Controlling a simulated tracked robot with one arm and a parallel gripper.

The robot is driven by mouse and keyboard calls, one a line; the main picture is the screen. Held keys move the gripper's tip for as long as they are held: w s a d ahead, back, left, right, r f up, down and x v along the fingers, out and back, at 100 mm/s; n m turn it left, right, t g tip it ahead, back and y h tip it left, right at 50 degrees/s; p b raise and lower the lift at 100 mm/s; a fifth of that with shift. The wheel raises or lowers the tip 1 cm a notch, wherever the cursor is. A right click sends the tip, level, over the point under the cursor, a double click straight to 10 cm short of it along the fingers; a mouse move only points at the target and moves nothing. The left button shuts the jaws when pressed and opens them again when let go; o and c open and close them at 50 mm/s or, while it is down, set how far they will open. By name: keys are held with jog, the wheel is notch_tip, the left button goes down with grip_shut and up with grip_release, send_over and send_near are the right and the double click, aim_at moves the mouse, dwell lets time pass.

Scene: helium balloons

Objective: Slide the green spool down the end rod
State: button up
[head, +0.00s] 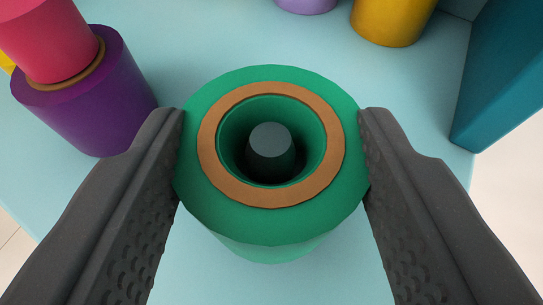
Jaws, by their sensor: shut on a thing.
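The green spool (270,225) is in the middle of the head view, seen from above, with a brown ring around its central hole. My gripper (270,150) is shut on the spool, one dark finger touching its left side and the other its right. A dark grey rod (270,150) shows inside the hole, its rounded top roughly centred there. The rod's lower part and the spool's underside are hidden. I cannot tell how high the spool is above the light blue surface.
A purple spool (100,110) with a brown ring stands at the upper left, a pink-red cylinder (50,40) over it. A yellow cylinder (392,20) and a lilac one (307,4) are at the back. A teal block (508,85) stands at right. The light blue surface (215,45) is clear behind the spool.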

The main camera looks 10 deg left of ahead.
jog(key=shift+f+b, duration=0.35)
jog(key=shift+f, duration=0.65)
jog(key=o, duration=1.1)
jog(key=shift+r, duration=0.1)
jog(key=shift+b+v, duration=0.45)
jog(key=shift+v, duration=3.5)
